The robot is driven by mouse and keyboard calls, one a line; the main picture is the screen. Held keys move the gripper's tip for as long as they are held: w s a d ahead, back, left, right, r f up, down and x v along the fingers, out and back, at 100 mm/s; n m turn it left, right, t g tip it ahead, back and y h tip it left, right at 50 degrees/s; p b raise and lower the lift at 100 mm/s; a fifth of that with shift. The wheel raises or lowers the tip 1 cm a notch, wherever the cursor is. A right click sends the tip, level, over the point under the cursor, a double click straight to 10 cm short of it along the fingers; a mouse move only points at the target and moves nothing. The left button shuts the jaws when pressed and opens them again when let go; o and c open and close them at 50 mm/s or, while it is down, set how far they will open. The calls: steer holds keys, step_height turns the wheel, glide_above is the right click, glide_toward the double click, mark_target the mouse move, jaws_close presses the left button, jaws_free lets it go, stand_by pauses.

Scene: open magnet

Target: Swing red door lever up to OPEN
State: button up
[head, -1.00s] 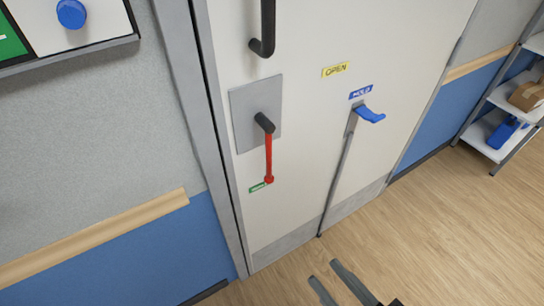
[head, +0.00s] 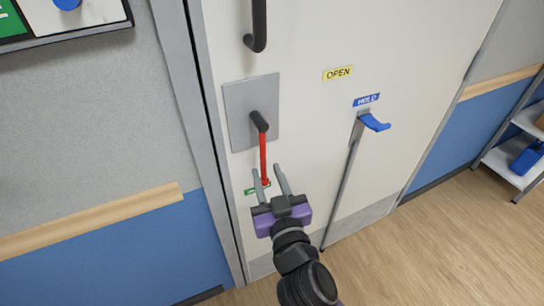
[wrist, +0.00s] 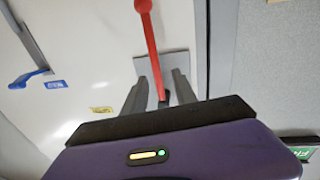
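The red door lever (head: 263,155) hangs down from its dark pivot (head: 259,121) on a grey plate (head: 270,88) on the door. Its tip is by a small green label (head: 250,191), partly covered. The yellow OPEN label (head: 338,73) is higher, to the right. My gripper (head: 268,170) is open, fingers apart on either side of the lever's lower end in the head view; contact is not visible. In the wrist view the red lever (wrist: 150,45), knob at top, runs between the open fingers (wrist: 160,76) in the picture; the depth gap is unclear.
A blue hook (head: 374,122) below a blue HOLD label (head: 366,100) tops a grey rod on the door, right of the lever. A black door handle (head: 259,25) is above. A wooden rail (head: 90,222) crosses the left wall. A shelf (head: 515,165) stands far right.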

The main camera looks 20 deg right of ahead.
mark_target(264, 157)
steer(key=shift+m, duration=0.4)
steer(key=w, duration=0.2)
steer(key=w+d+p, duration=0.1)
steer(key=w, duration=0.2)
steer(key=w+d+p, duration=0.1)
steer(key=w, duration=0.1)
steer(key=shift+w+f, duration=0.2)
steer(key=shift+w, duration=0.05)
steer(key=shift+c, duration=0.2)
jaws_close()
stand_by(0.8)
